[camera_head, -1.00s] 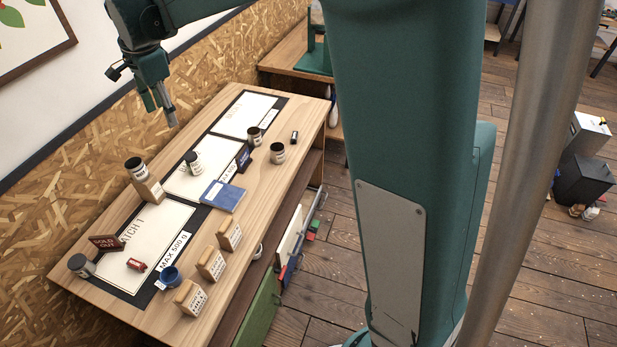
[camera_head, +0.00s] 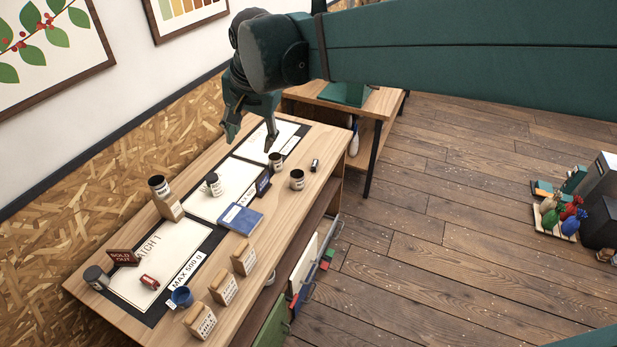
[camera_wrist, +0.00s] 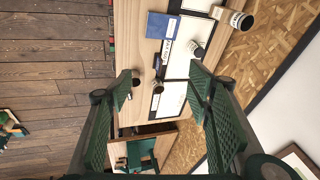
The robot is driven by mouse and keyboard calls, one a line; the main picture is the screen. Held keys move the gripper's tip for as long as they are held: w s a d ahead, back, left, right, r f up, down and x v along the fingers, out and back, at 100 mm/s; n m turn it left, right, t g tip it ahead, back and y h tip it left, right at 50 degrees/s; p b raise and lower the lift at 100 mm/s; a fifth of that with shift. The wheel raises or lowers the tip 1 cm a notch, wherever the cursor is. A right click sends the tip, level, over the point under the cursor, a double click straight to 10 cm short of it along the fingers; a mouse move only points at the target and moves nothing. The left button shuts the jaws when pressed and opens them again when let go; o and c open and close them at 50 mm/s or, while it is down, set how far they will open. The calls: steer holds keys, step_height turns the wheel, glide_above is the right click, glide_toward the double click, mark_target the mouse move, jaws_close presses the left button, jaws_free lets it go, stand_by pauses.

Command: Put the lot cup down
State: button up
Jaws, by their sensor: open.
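Several dark-topped cups with pale labels stand on the wooden table (camera_head: 243,270); I cannot tell which is the lot cup. One cup (camera_head: 213,184) is on the middle mat, one cup (camera_head: 276,162) is by the far mat, and one cup (camera_head: 297,180) is on bare wood near the right edge. Another cup (camera_head: 159,186) is on a wooden block. My gripper (camera_head: 250,136) hangs open and empty above the far part of the table. In the wrist view, nothing is between its fingers (camera_wrist: 163,90), and cups show beyond them.
A blue book (camera_head: 240,219), a dark sign (camera_head: 263,182), a "sold out" sign (camera_head: 123,257), a red item (camera_head: 149,282), a blue cup (camera_head: 181,296) and wooden label blocks (camera_head: 224,288) crowd the table. Bare wood shows along its right edge.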

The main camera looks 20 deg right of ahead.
steer(key=s+d+f+n+t, duration=0.1)
steer(key=s+d+f+n, duration=0.1)
steer(key=s+d, duration=0.2)
steer(key=s+d+f+n+t, duration=0.1)
steer(key=s+d+f+n, duration=0.2)
steer(key=s, duration=0.7)
steer(key=s+d+f+n+t, duration=0.1)
steer(key=s+d+f+n, duration=0.1)
steer(key=s+d, duration=0.3)
steer(key=s+f, duration=0.1)
steer(key=s, duration=0.2)
steer(key=shift+n+h, duration=0.3)
steer(key=shift+h, duration=0.1)
steer(key=shift+f, duration=0.25)
